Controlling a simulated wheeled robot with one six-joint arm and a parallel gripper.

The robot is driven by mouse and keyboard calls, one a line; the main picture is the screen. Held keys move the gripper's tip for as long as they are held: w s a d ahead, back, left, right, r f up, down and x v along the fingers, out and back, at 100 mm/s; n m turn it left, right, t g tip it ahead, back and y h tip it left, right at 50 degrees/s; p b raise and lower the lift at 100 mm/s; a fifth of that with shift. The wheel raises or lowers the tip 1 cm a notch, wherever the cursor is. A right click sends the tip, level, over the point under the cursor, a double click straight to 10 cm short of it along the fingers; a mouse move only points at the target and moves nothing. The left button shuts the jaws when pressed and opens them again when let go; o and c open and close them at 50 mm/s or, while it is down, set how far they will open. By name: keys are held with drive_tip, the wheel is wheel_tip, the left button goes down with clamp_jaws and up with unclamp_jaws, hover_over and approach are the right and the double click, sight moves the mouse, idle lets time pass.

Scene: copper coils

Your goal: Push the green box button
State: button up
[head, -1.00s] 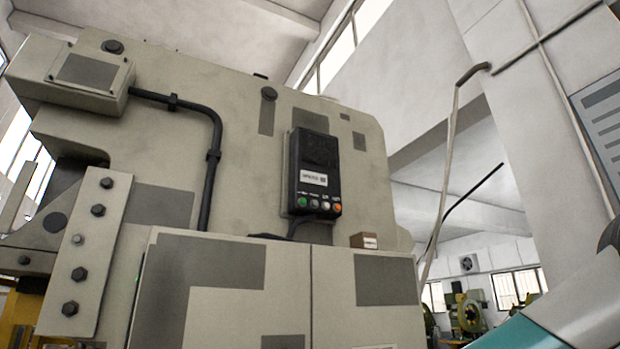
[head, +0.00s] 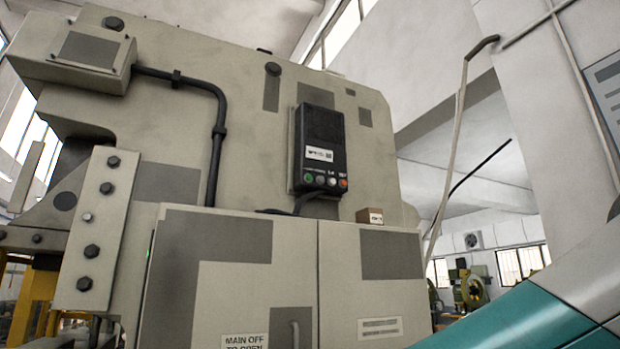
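A black control box (head: 321,148) is mounted on the side of a large beige machine, near the middle of the head view. A row of small buttons runs along its lower edge. The green button (head: 309,178) is the leftmost of the row. White or grey buttons (head: 331,181) and an orange-red button (head: 343,183) are to its right. A white label sits above the row. My gripper is not in view, so its state and its distance from the button do not show.
The beige machine (head: 240,130) fills most of the view. A small brown box (head: 369,216) sits on the cabinet top. A teal and white surface fills the lower right corner.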

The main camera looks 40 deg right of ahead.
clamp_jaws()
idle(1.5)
